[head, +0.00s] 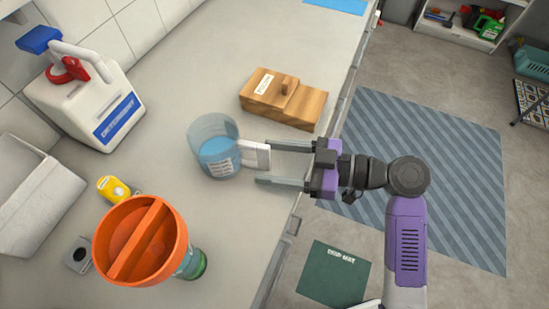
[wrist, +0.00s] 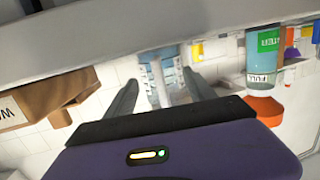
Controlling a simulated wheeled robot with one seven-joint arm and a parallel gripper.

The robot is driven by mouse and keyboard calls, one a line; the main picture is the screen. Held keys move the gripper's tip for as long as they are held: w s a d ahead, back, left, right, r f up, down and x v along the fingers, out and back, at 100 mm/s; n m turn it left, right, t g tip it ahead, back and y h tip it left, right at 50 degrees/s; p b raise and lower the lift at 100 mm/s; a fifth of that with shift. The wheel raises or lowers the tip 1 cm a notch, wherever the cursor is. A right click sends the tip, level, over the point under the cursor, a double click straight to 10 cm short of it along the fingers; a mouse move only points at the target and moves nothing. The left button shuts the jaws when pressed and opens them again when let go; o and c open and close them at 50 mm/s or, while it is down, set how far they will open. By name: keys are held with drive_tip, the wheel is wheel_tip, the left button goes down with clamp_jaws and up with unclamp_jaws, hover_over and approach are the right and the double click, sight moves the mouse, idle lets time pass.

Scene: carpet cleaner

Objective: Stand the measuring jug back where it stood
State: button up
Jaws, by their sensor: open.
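The measuring jug (head: 205,132) is a clear cylinder with blue liquid low inside and a printed label. It stands upright on the grey counter (head: 225,215), left of my gripper. Its pale handle (head: 256,155) points right, towards my gripper. My gripper (head: 262,162) is open, with one finger on each side of the handle; I see no firm grip on it. In the wrist view, which appears upside down, the jug (wrist: 160,62) shows between and beyond my open fingers (wrist: 162,88).
A wooden block (head: 284,98) lies behind the jug. A detergent can (head: 85,103), a yellow bottle (head: 113,188) and an orange round vessel (head: 140,240) stand to the left. A grey bin (head: 30,205) is at far left. Counter in front of the jug is clear.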

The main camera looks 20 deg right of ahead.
drive_tip(key=shift+d, duration=0.1)
drive_tip(key=v, duration=0.7)
idle(0.7)
idle(0.5)
